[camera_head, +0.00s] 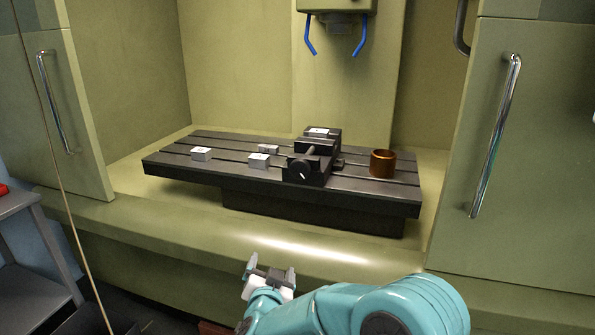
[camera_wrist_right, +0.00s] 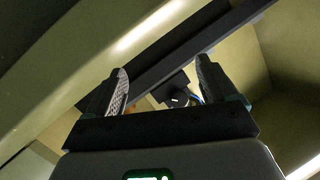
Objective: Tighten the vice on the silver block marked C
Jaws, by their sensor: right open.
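The dark vice (camera_head: 325,152) stands on the slotted machine table, with its round screw knob (camera_head: 300,171) facing me; a white line marks the knob. A small pale marked top (camera_head: 319,131) shows at the back of the vice; I cannot tell how firmly anything sits between the jaws. Silver blocks lie on the table left of the vice: one at far left (camera_head: 201,154), one nearer the vice (camera_head: 258,161) and one behind (camera_head: 268,149). Their letters are too small to read. My right gripper (camera_head: 271,270) is open and empty, in front of and below the table. My left gripper is out of view.
A copper-coloured cup (camera_head: 382,163) stands on the table right of the vice. The spindle head (camera_head: 336,10) with blue hoses hangs above. Cabinet doors (camera_head: 535,150) flank the opening. The sill (camera_head: 330,247) before the table is clear.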

